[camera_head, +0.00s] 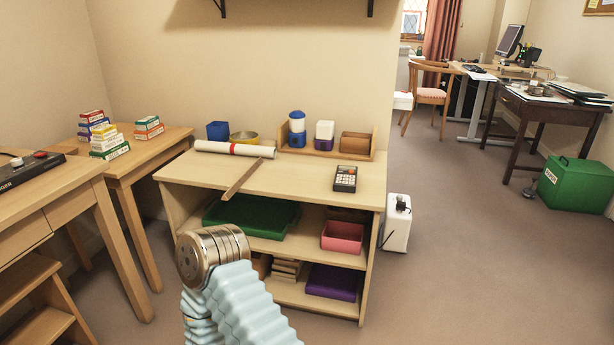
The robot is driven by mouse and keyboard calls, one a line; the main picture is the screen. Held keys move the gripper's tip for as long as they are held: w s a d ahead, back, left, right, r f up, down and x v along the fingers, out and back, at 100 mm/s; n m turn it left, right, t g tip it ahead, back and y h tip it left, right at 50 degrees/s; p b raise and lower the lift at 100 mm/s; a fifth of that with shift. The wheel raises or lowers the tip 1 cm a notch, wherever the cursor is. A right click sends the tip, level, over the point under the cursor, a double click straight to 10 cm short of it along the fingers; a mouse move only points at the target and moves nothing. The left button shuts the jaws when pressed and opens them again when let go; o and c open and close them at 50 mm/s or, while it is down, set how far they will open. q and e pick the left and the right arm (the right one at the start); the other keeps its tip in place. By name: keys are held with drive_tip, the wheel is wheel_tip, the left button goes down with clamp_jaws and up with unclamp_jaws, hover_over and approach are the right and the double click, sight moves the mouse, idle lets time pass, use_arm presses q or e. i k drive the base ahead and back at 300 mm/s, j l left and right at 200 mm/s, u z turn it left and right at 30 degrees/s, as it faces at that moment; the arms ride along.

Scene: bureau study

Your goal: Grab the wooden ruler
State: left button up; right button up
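The wooden ruler (242,179) is a narrow, flat brown strip. It lies slantwise on the top of the low wooden shelf unit (300,179), with its near end at or just past the front edge. One of my arms, with a light blue ribbed sleeve and a round metal joint, rises from the bottom of the view. The joint is in front of the shelf unit, below and nearer than the ruler, and does not appear to touch it. No gripper fingers show, so neither gripper can be seen.
A wooden tray (357,155) with containers stands at the back. A side table (163,144) with small boxes is at left. Open floor (470,270) lies at right.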

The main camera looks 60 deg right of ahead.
sight(228, 196)
drive_tip(key=z, duration=1.55)
